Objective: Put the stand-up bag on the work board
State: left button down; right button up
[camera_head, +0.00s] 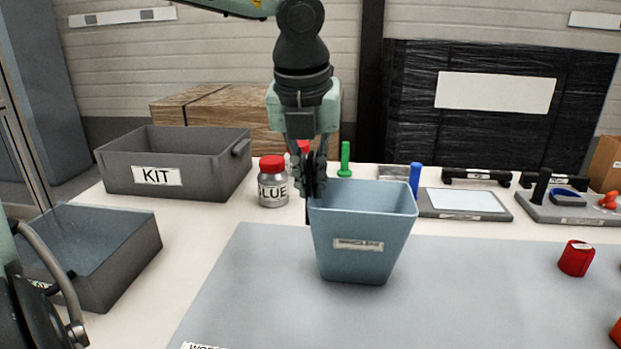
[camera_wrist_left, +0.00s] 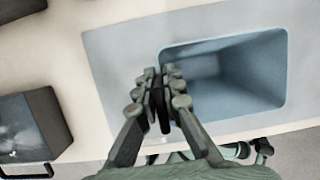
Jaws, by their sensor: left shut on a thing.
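The stand-up bag, a blue-grey open-topped tapered container (camera_head: 362,240) with a small label on its front, is upright over the work board. It shows from above in the left wrist view (camera_wrist_left: 255,75). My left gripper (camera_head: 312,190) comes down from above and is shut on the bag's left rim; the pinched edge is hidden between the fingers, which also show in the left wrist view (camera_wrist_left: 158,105). The work board (camera_head: 250,290) is a flat grey-blue sheet on the white table. I cannot tell whether the bag's base touches the board. My right gripper is not in view.
A grey KIT crate (camera_head: 215,170), another grey bin (camera_head: 125,270) and a red-capped glue jar (camera_head: 272,190) stand left. Behind are a green tool (camera_head: 345,160) and a blue-handled one (camera_head: 415,178). A red cylinder (camera_head: 576,258) is at right.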

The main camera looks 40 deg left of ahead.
pick_arm(q)
jog(key=shift+f, duration=0.1)
jog(key=c, duration=1.7)
grip_release()
jog(key=shift+r, duration=0.2)
jog(key=v, duration=1.2)
jog(key=shift+f, duration=0.1)
